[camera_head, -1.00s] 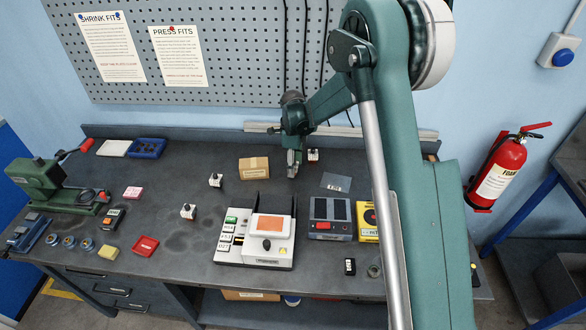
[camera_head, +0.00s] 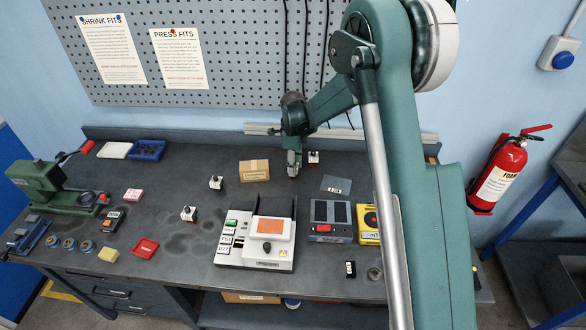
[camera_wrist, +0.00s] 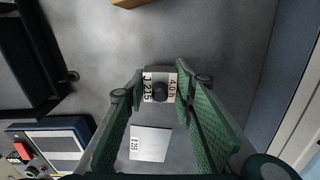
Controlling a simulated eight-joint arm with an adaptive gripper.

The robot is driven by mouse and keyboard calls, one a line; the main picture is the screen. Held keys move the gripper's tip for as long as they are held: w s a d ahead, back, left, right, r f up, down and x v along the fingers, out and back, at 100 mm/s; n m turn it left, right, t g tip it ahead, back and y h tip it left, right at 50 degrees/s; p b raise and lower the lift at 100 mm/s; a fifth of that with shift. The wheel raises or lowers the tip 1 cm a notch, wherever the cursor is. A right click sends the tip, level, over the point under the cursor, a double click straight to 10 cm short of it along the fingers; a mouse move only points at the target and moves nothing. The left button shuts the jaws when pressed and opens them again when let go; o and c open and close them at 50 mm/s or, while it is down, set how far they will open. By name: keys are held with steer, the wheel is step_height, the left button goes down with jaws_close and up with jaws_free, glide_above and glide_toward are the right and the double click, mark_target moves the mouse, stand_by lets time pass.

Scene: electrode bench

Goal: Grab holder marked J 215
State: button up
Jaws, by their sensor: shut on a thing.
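The holder marked J 215 (camera_wrist: 160,88) is between my gripper's fingers in the wrist view. It is a small white block with a black round knob; its labels read J 215 and 40 h. My gripper (camera_wrist: 161,91) is shut on it. In the head view my gripper (camera_head: 293,170) points down over the back of the bench, right of the cardboard box; its fingers mostly hide the held holder there. I cannot tell whether the holder touches the bench. Another white holder with a black knob (camera_head: 313,158) stands just right of and behind my gripper.
Two more holders (camera_head: 216,183) (camera_head: 188,214) stand left of the cardboard box (camera_head: 254,171). A clear labelled card (camera_head: 336,185) lies right of my gripper. A white device with an orange screen (camera_head: 270,228) and a grey device with a red switch (camera_head: 329,230) stand in front.

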steer(key=shift+r, duration=4.65)
